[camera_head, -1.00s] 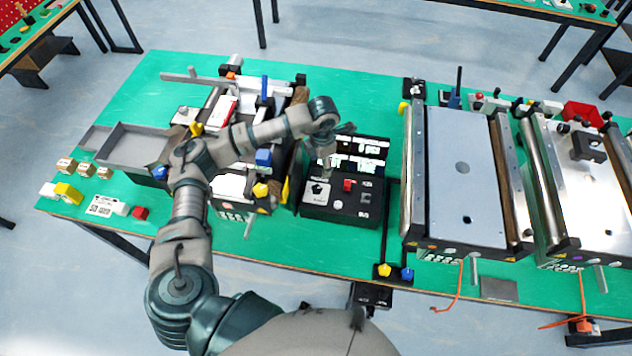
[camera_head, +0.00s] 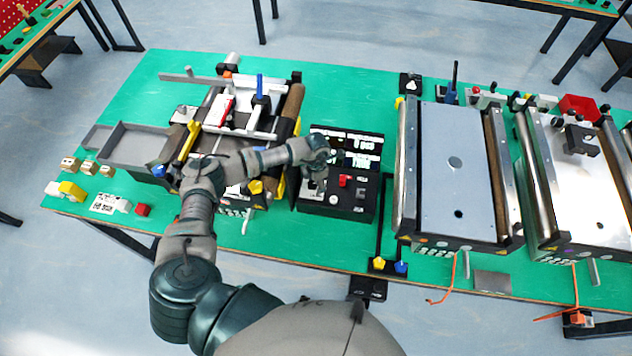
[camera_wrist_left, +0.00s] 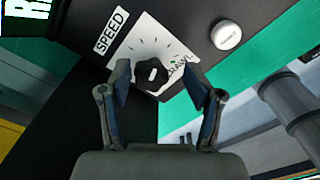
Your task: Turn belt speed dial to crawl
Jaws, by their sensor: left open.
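The speed dial (camera_wrist_left: 152,73) is a black knob on a white plate with tick marks. The plate carries a "SPEED" label and what reads as "CRAWL" near its right edge in the left wrist view. My left gripper (camera_wrist_left: 157,72) is open, its two fingers on either side of the knob with visible gaps. Contact cannot be told. My right gripper is not in view.
A red switch (camera_head: 344,181) sits on the box right of my gripper. A white round button (camera_wrist_left: 227,35) is near the dial plate. A lit display (camera_head: 360,150) stands behind. Conveyors flank the box, one with a grey top (camera_head: 455,190) at right.

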